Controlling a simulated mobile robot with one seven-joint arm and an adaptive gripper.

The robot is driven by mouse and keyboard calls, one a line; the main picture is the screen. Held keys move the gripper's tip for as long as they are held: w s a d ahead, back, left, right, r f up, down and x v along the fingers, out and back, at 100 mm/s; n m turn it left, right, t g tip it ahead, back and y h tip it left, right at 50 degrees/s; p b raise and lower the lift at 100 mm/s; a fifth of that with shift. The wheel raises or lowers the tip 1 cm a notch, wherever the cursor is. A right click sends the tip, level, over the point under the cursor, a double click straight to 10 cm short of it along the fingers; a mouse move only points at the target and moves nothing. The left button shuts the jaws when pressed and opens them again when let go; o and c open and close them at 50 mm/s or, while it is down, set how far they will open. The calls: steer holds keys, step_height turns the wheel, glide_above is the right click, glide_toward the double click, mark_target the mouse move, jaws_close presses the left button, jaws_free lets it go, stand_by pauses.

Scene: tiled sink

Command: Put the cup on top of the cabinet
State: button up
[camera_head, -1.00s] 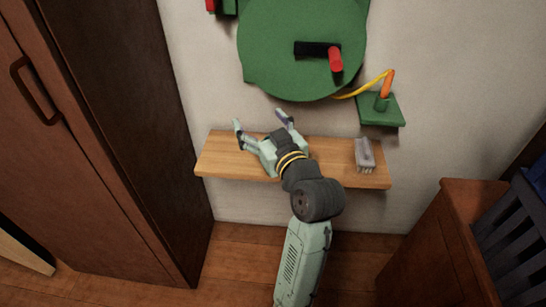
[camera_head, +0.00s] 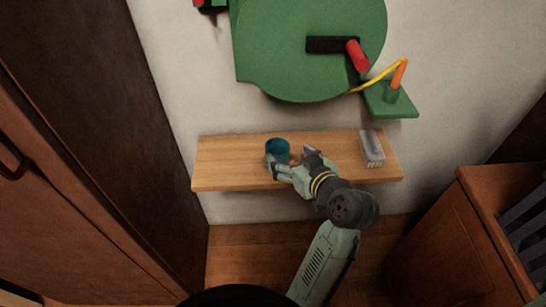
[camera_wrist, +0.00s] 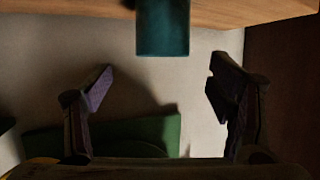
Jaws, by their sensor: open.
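A teal cup (camera_head: 278,148) stands upright on the wooden wall shelf (camera_head: 225,160), left of its middle. It also shows in the wrist view (camera_wrist: 162,28), at the top centre and beyond the fingertips. My gripper (camera_head: 290,159) is at the cup's lower right in the head view. In the wrist view its fingers (camera_wrist: 160,80) are spread wide with nothing between them. One finger overlaps the cup's lower edge in the head view; I cannot tell whether it touches. A tall dark-brown cabinet (camera_head: 75,160) stands at the left and a low brown cabinet (camera_head: 450,240) at the right.
A grey brush-like item (camera_head: 371,148) lies on the shelf's right end. A green hose reel (camera_head: 300,50) with a red handle hangs above the shelf, beside a small green bracket (camera_head: 390,100) holding an orange nozzle. The shelf's left part is clear.

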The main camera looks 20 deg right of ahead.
mark_target(272, 144)
steer(key=x, duration=0.2)
steer(key=shift+w+f, duration=0.15)
steer(key=shift+w, duration=0.2)
steer(key=x, duration=0.2)
steer(key=p+x, duration=0.1)
steer(key=x, duration=0.2)
steer(key=shift+a+f, duration=0.2)
steer(key=c, duration=1.4)
steer(key=shift+o, duration=0.2)
steer(key=shift+r+p, duration=0.1)
steer(key=shift+p, duration=0.2)
